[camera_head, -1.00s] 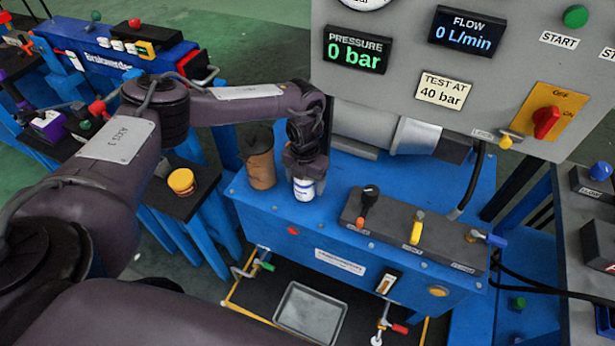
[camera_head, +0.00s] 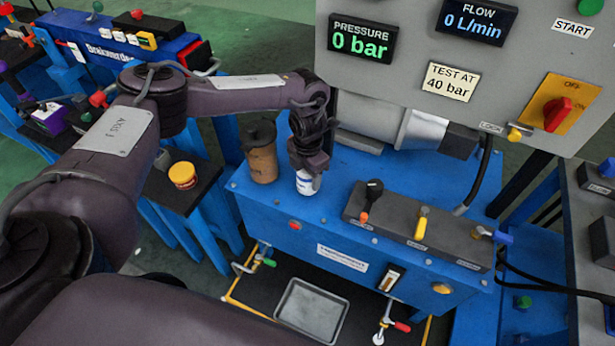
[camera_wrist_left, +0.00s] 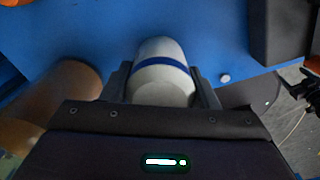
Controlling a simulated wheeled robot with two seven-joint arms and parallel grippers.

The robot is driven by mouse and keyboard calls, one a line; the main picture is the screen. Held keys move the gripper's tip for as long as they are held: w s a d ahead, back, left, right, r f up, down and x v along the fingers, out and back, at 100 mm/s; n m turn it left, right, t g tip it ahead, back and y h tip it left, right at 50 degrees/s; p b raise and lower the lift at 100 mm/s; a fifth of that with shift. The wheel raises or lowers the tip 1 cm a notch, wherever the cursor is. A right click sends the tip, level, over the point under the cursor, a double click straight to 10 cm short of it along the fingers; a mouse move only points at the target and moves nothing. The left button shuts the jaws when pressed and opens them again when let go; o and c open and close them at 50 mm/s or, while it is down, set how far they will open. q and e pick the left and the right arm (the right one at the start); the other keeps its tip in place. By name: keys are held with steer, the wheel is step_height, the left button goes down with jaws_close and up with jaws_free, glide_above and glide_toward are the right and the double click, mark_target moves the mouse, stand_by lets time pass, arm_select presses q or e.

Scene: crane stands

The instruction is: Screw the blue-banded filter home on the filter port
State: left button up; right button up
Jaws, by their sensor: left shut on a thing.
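The blue-banded filter (camera_head: 307,183) is a white canister on the blue tank top (camera_head: 268,212). Its blue band shows clearly in the left wrist view (camera_wrist_left: 162,72). My left gripper (camera_head: 307,170) points down over the filter and is shut on it, with one finger on each side in the left wrist view (camera_wrist_left: 160,85). The filter port is hidden beneath the filter, and I cannot tell how far the filter is seated. My right gripper is not in view.
A brown cylinder with a dark cap (camera_head: 262,155) stands close left of the filter. The valve block (camera_head: 398,224) with several levers is to the right. The grey gauge panel (camera_head: 480,100) rises behind. A grey tray (camera_head: 308,312) lies below in front.

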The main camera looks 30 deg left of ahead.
arm_select(q)
steer(key=shift+m, duration=0.4)
steer(key=m+b, duration=0.1)
steer(key=m, duration=0.2)
steer(key=shift+w+f+b, duration=0.1)
steer(key=shift+f+b, duration=0.05)
steer(key=shift+b, duration=0.15)
steer(key=shift+m, duration=1.1)
steer(key=shift+m+b, duration=0.8)
steer(key=shift+m, duration=1.7)
